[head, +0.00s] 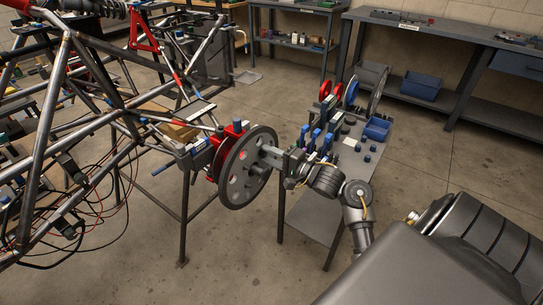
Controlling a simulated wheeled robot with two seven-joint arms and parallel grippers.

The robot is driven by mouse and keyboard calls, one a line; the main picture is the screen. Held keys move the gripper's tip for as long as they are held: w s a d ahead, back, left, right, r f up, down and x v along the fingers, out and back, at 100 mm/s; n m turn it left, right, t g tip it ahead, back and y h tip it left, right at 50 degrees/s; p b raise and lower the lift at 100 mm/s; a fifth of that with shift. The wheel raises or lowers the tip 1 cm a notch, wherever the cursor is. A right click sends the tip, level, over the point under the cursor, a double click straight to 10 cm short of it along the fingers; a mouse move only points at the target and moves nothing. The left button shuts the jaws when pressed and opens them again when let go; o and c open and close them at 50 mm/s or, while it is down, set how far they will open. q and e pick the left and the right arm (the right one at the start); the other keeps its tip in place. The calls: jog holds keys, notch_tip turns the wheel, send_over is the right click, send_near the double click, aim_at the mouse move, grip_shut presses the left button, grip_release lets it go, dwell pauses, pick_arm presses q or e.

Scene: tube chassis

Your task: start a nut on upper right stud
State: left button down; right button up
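A grey disc wheel or rotor (246,168) with round holes stands upright at the end of the tube chassis (70,60), beside a red caliper-like part (222,146). My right gripper (267,153) is at the right side of the disc, level with its middle. Its fingertips are too small and overlapped with the disc to tell whether they are open, shut or holding a nut. The upper right stud and any nut cannot be made out. My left gripper is not in view.
A small cart (350,165) with blue and black tools, a blue bin (377,128) and discs stands behind my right forearm. Workbenches (440,38) line the back wall. Dark cables (90,210) hang from the chassis at left. The floor at front centre is clear.

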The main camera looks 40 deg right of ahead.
jog(key=o, duration=0.3)
jog(key=shift+o, duration=0.2)
jog(key=p+v, duration=0.1)
jog(key=v, duration=1)
